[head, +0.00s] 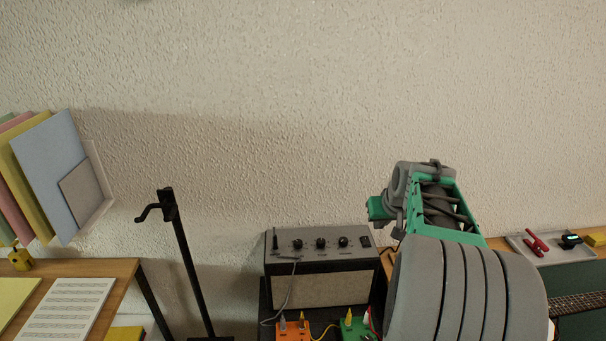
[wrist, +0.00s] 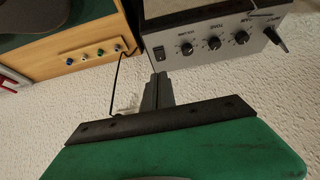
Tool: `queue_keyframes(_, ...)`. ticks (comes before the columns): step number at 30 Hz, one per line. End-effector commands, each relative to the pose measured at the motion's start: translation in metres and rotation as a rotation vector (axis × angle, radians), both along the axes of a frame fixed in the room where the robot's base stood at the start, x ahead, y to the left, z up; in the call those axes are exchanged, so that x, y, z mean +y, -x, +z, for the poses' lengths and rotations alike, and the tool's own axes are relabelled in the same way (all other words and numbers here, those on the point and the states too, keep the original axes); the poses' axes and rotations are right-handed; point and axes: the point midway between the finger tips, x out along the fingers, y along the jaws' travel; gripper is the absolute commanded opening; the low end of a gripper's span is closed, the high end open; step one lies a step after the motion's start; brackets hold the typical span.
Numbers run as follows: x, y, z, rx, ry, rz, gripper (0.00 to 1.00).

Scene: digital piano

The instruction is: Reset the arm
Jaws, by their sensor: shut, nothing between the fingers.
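My gripper (wrist: 157,80) shows in the wrist view, its two dark fingers together and nothing between them. The fingers point toward a gap between the amplifier and a wooden panel with small knobs. My arm (head: 440,205), grey and green, rises at the right of the head view and is bent in front of the wall. In the head view I cannot make out the fingers. A grey amplifier (head: 320,265) stands left of the arm; its knob panel also shows upside down in the wrist view (wrist: 215,42).
A black stand (head: 185,260) stands left of the amplifier. Orange (head: 292,331) and green pedals (head: 355,328) with cables lie in front. A desk with sheet music (head: 65,310) is at left. A grey tray (head: 555,252) lies behind the arm at right. The upper wall is clear.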

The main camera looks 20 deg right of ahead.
Motion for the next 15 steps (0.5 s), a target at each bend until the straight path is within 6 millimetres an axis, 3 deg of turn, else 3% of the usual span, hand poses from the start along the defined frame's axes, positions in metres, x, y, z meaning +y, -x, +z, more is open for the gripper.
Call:
queue_keyframes(2,0.003,0.016,-0.012,0.052,-0.061,-0.077,0.0)
queue_keyframes(5,0.017,0.049,-0.05,0.153,-0.132,-0.144,0.0)
queue_keyframes(8,0.037,0.091,-0.081,0.259,-0.196,-0.215,0.0)
queue_keyframes(11,0.067,0.131,-0.096,0.343,-0.232,-0.262,0.0)
queue_keyframes(15,0.13,0.166,-0.1,0.422,-0.222,-0.213,0.0)
